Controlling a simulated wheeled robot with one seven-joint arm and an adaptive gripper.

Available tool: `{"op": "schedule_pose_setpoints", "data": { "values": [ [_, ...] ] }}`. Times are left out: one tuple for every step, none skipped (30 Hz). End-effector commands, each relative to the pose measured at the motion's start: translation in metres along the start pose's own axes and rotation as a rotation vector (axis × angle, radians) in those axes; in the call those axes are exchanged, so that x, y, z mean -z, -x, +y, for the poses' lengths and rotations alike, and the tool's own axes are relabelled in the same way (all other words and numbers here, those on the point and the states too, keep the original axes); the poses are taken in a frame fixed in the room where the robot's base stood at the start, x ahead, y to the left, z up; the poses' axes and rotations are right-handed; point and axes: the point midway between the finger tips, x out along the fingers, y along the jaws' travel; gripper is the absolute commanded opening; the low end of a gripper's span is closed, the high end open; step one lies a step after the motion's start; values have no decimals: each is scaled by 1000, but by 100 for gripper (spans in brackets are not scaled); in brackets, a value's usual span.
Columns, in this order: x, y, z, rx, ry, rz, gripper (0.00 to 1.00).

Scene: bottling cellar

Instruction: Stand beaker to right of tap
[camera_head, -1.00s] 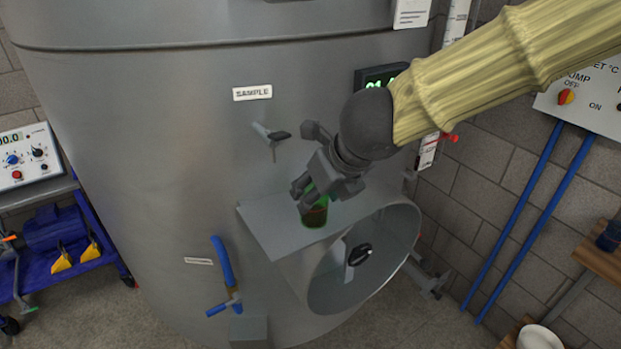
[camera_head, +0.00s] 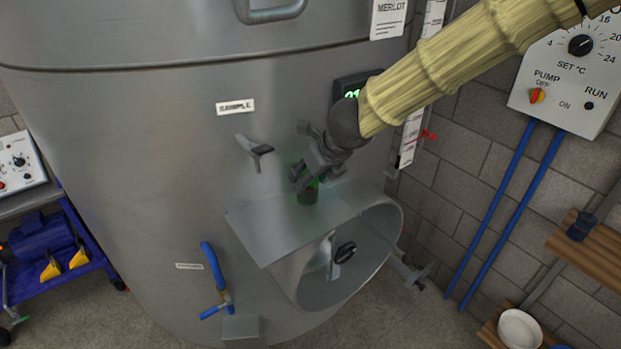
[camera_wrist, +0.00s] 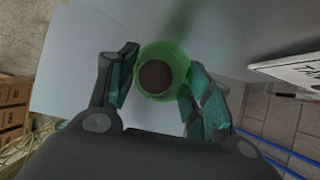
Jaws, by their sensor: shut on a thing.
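The green see-through beaker (camera_head: 308,191) has dark red contents and is between the fingers of my gripper (camera_head: 308,178), which is shut on it. In the wrist view the beaker (camera_wrist: 163,72) is seen from above between both fingers. It is over the grey shelf (camera_head: 262,238) on the tank's front; I cannot tell whether it touches the shelf.
A round open manway (camera_head: 347,262) is below the shelf. A blue-handled valve (camera_head: 215,272) is on the tank at lower left. A wall control box (camera_head: 565,75), blue pipes (camera_head: 510,215) and a wooden shelf with a dark cup (camera_head: 581,226) are at right.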

Motion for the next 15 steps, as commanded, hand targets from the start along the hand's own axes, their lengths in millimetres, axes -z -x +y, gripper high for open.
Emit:
{"op": "schedule_pose_setpoints", "data": {
  "values": [
    [4, -6, 0, 1, 2, 0, 21],
    [5, -8, 0, 1, 1, 0, 21],
    [6, -9, 0, 1, 2, 0, 21],
    [6, -10, 0, 0, 1, -1, 21],
    [6, -10, 0, 0, 0, -1, 21],
    [6, -10, 0, 0, 0, -1, 21],
    [6, -10, 0, 0, 0, -1, 21],
    [6, -10, 0, 0, 0, -1, 21],
    [6, -10, 0, 0, 0, -1, 21],
    [6, -10, 0, 0, 0, -1, 21],
    [6, -10, 0, 0, 0, -1, 21],
    [6, -10, 0, 0, 0, -1, 21],
    [7, -11, 0, 0, 0, -1, 21],
    [7, -12, 0, 0, 0, -1, 21],
    [8, -13, 0, 0, 0, -1, 21]
  ]
}}
